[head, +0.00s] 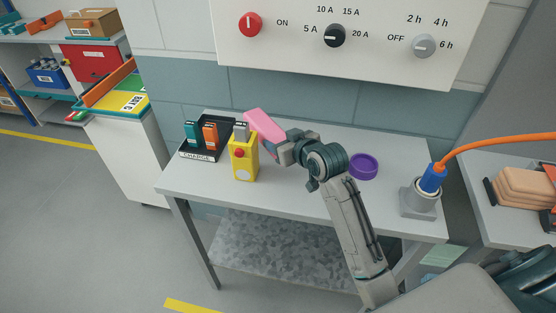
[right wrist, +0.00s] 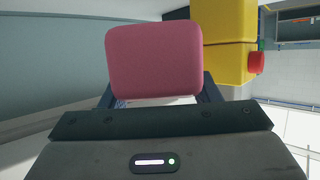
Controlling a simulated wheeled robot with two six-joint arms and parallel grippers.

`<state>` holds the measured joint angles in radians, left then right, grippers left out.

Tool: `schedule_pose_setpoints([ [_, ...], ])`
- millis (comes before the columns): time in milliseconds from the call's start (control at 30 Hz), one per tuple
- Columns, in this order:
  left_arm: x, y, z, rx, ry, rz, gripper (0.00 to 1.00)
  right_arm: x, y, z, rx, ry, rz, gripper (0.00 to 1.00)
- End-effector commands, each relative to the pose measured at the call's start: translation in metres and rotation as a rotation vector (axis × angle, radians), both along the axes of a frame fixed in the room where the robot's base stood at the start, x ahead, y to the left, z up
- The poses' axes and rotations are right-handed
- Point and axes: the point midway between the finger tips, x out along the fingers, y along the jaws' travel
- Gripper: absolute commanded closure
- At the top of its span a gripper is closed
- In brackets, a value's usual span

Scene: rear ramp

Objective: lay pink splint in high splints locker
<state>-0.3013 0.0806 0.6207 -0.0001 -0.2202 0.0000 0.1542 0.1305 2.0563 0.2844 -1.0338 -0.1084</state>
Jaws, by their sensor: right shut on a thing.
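The pink splint (head: 263,127) is in my right gripper (head: 278,151), above the back of the white table. In the right wrist view the pink splint (right wrist: 155,62) fills the space between the two fingers, which are shut on it. Its far end is near the yellow box with a red button (head: 243,160); I cannot tell whether they touch. My left gripper is not in view. No locker labelled for splints can be made out in these views.
A black charge tray (head: 206,152) with teal and orange packs, a purple ring (head: 363,166) and a blue plug on a grey socket (head: 432,180) stand on the table (head: 300,190). A panel with knobs (head: 345,40) hangs behind. Shelves stand at the left; floor there is clear.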

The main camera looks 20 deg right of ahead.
Motion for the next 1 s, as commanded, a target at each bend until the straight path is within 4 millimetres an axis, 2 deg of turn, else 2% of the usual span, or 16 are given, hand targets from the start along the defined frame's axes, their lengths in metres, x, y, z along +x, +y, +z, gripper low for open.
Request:
schedule_pose_setpoints([
  [100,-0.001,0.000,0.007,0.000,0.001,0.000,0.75,0.000,0.000,-0.025,0.002,0.003,0.000,0.70],
  [367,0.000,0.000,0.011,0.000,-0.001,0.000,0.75,0.000,0.000,-0.051,0.002,0.001,0.000,0.70],
  [533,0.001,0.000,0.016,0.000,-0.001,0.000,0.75,0.000,0.000,-0.075,0.001,0.001,0.000,0.70],
  [633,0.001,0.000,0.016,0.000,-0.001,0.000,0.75,0.000,0.000,-0.082,0.001,-0.001,0.000,0.70],
  [967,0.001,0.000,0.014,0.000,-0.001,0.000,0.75,0.000,0.000,-0.085,0.001,-0.002,0.000,0.70],
  [1000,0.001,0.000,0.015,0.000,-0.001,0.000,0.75,0.000,0.000,-0.085,0.001,-0.001,0.000,0.38],
])
